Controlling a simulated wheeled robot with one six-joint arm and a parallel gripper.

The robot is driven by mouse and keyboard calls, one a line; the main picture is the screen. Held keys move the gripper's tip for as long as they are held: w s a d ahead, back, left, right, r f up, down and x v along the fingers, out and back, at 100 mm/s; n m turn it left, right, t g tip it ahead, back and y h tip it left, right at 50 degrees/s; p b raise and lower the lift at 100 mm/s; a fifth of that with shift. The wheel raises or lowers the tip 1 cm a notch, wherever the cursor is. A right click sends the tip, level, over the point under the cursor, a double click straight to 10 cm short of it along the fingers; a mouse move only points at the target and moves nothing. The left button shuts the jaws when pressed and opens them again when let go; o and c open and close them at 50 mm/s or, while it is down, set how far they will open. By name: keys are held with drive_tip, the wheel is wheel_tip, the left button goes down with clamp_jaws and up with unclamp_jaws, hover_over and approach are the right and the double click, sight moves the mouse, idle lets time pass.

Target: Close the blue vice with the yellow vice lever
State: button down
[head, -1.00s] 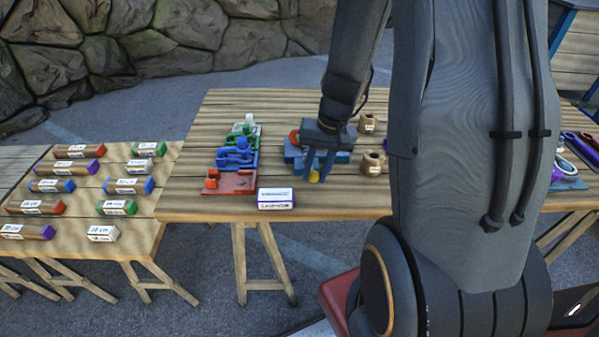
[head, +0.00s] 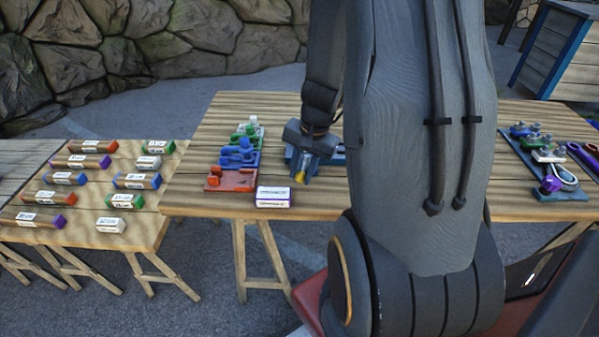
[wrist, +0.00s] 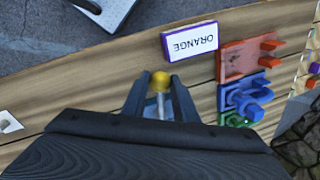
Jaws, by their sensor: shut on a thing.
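The yellow vice lever (head: 300,177) shows its round knob at the table's front, at my fingertips; the wrist view also shows the knob (wrist: 160,78) between the fingers, with a pale rod below it. My gripper (head: 304,172) points down and is shut on the lever; its two fingers (wrist: 161,92) flank it in the wrist view.
Red (head: 231,180), blue (head: 238,157) and green (head: 247,132) fixtures stand in a row to the left. Labelled blocks cover the left table. A blue tray (head: 545,192) with tools lies right.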

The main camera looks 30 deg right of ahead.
drive_tip(key=shift+w, duration=0.1)
drive_tip(key=c, duration=1.4)
unclamp_jaws()
drive_tip(key=shift+c, duration=0.2)
drive_tip(key=shift+r, duration=0.1)
drive_tip(key=shift+s+d+r, duration=0.1)
drive_tip(key=shift+s+r, duration=0.1)
drive_tip(key=shift+r, duration=1.05)
drive_tip(key=shift+s+d+r, duration=0.15)
drive_tip(key=shift+s+r, duration=0.05)
drive_tip(key=shift+r, duration=1.05)
drive_tip(key=shift+s+d+r, duration=0.1)
drive_tip(key=shift+s+r, duration=0.1)
drive_tip(key=shift+r, duration=1.05)
drive_tip(key=s+a+n+b, duration=0.2)
drive_tip(key=a+n, duration=0.3)
drive_tip(key=a, duration=0.3)
drive_tip(key=s+a+f+n+h+b, duration=0.1)
drive_tip(key=s+a+n+b, duration=0.1)
drive_tip(key=a+n, duration=0.4)
drive_tip(key=shift+a+f+n, duration=0.2)
drive_tip(key=shift+a+n, duration=0.1)
drive_tip(key=shift+a, duration=0.95)
